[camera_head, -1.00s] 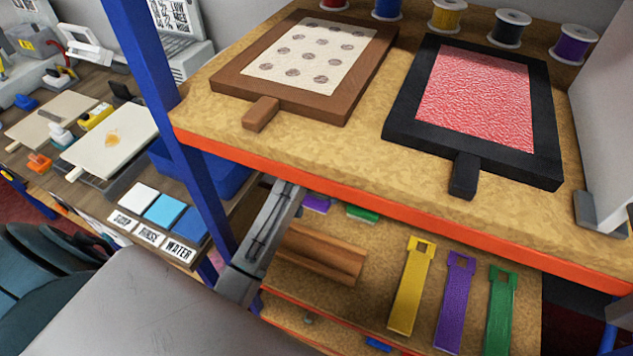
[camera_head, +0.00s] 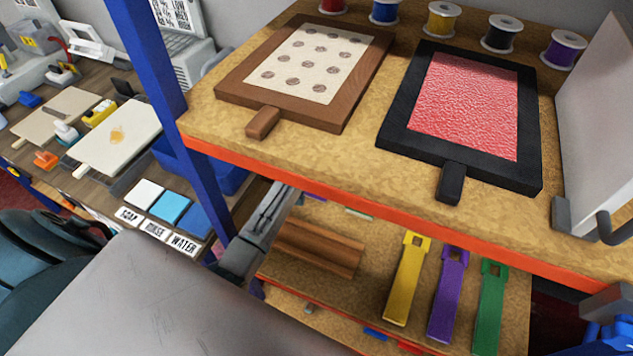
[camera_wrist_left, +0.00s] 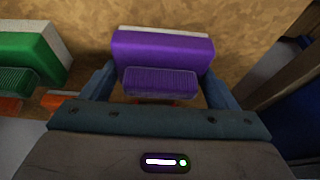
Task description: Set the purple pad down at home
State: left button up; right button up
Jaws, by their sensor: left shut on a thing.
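In the left wrist view, the purple pad (camera_wrist_left: 163,47) sits between the two fingers of my left gripper (camera_wrist_left: 160,90), which is shut on it. The pad is a purple block with a pale far edge and a ribbed purple grip (camera_wrist_left: 160,83) facing me. Tan board lies behind and around it; I cannot tell whether the pad touches the board. A green pad (camera_wrist_left: 25,57) of similar form is to its left, apart from it. In the head view, my left arm reaches under the upper shelf, which hides the gripper.
The upper shelf (camera_head: 300,165) with its orange front edge overhangs my left arm. A brown wooden block (camera_head: 318,250) and yellow (camera_head: 403,280), purple (camera_head: 447,295) and green (camera_head: 491,305) strap-like tools lie on the lower shelf. A blue post (camera_head: 160,90) stands at left.

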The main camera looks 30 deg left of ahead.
pick_arm(q)
jog(key=o, duration=0.8)
jog(key=shift+r, duration=0.1)
jog(key=shift+b+v, duration=1.45)
jog(key=shift+v, duration=4.55)
